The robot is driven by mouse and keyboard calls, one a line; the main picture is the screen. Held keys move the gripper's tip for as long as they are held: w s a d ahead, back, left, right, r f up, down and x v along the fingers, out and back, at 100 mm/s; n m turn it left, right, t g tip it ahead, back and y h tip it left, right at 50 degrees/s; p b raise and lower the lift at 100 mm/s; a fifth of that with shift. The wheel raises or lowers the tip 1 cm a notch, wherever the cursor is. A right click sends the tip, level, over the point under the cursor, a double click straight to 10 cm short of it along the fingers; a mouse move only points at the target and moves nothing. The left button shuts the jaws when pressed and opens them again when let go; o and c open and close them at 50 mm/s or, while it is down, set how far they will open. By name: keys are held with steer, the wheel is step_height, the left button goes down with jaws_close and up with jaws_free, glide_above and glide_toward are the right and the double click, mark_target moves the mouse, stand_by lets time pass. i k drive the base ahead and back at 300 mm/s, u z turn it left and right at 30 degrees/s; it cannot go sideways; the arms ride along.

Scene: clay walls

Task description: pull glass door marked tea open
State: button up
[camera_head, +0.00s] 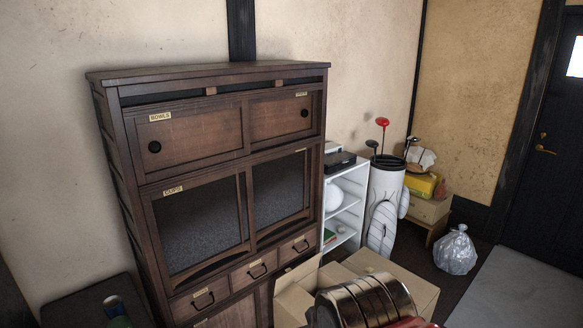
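A dark wooden cabinet (214,82) stands against the wall at left and centre. Its middle level has two glass doors side by side in wooden frames. The left glass door (200,225) carries a label reading CUPS. The right glass door (280,190) has a small label (300,150) at its top right, too small to read, so I cannot confirm that it says tea. Both glass doors look shut. My gripper is not in view.
Wooden doors (190,140) are above the glass, drawers (255,270) below. A white shelf (348,205), golf bag (385,195) and plastic bag (455,250) stand further right. Grey floor (525,290) is clear.

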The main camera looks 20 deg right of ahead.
mark_target(279, 183)
steer(key=u, duration=0.3)
steer(key=i, duration=1.55)
steer(key=z, duration=0.2)
